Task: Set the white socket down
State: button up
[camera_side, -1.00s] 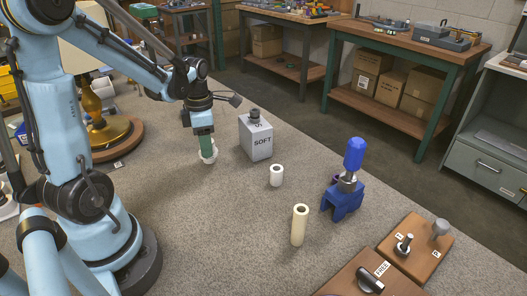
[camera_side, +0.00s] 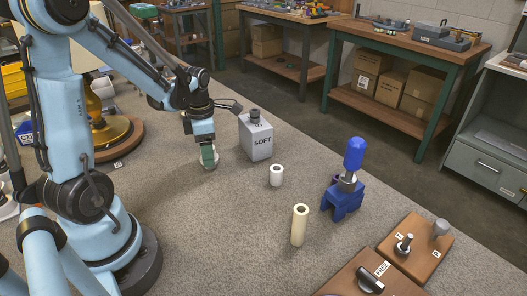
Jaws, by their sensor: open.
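My gripper (camera_side: 208,156) points down over the bench top, left of the grey SOFT box. Its green fingers are open. A white piece, which looks like the white socket (camera_side: 210,166), shows low at the fingertips, close to the bench surface. The fingers partly hide it, and I cannot tell whether they touch it. A short white hollow cylinder (camera_side: 276,176) stands upright on the bench to the right, apart from my gripper.
The grey SOFT box (camera_side: 256,140) stands right of my gripper. A cream tube (camera_side: 299,226) stands nearer the camera. A blue clamp-like stand (camera_side: 344,199) and wooden boards (camera_side: 415,247) lie further right. A brass lamp base (camera_side: 107,132) is behind left. Bench between is clear.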

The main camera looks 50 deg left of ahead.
notch_tip(320, 180, up, 12)
jog(key=d+m+t, duration=0.3)
jog(key=d+m, duration=0.5)
jog(key=m, duration=0.7)
jog(key=d+f+m+t, duration=0.1)
jog(key=d+m+t, duration=0.3)
jog(key=m, duration=1.2)
jog(key=d, duration=0.4)
jog(key=shift+w+m, duration=0.15)
jog(key=shift+m, duration=0.15)
